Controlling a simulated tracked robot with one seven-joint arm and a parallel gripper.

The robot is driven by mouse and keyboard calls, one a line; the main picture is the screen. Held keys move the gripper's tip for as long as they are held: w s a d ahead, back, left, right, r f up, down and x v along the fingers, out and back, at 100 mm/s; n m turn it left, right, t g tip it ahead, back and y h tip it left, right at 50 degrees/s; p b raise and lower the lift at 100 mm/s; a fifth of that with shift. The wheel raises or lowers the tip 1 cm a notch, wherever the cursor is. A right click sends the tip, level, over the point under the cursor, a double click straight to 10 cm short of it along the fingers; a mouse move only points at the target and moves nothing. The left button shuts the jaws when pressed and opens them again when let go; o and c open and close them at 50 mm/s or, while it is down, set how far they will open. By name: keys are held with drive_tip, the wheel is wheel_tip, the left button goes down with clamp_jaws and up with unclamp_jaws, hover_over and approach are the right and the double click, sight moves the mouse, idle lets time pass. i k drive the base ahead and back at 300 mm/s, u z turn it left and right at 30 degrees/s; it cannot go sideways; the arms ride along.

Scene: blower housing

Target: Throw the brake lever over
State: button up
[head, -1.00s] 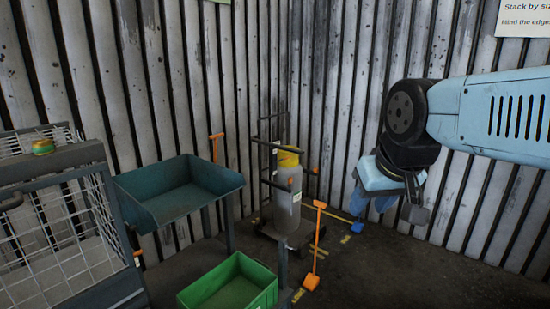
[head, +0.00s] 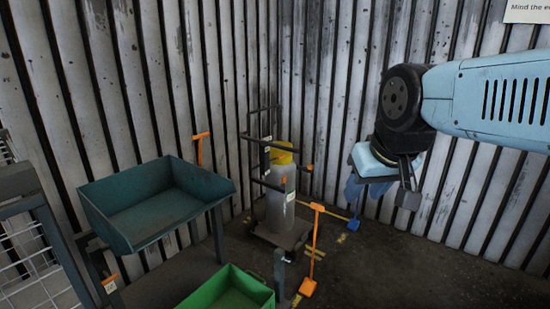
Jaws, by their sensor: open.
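A hand trolley with a black tubular frame (head: 262,136) stands in the corner, holding a grey cylinder (head: 279,210) with a yellow top. Two short bars with orange tips show on it, one in front of the cylinder (head: 283,181) and one to its right (head: 308,168). I cannot tell for certain which part is the brake lever. My gripper (head: 404,180) hangs at the right, pointing down, open and seemingly empty. It is right of the trolley in the picture and apart from it. One finger is partly hidden.
A dark teal tray on legs (head: 150,222) stands left, with a green bin (head: 232,292) below. An orange long-handled tool (head: 314,245) stands before the trolley. Right floor is clear.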

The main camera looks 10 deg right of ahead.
sight(274, 159)
drive_tip(key=k, duration=0.4)
drive_tip(key=z, duration=0.75)
drive_tip(key=i, duration=1.5)
drive_tip(key=u, duration=0.5)
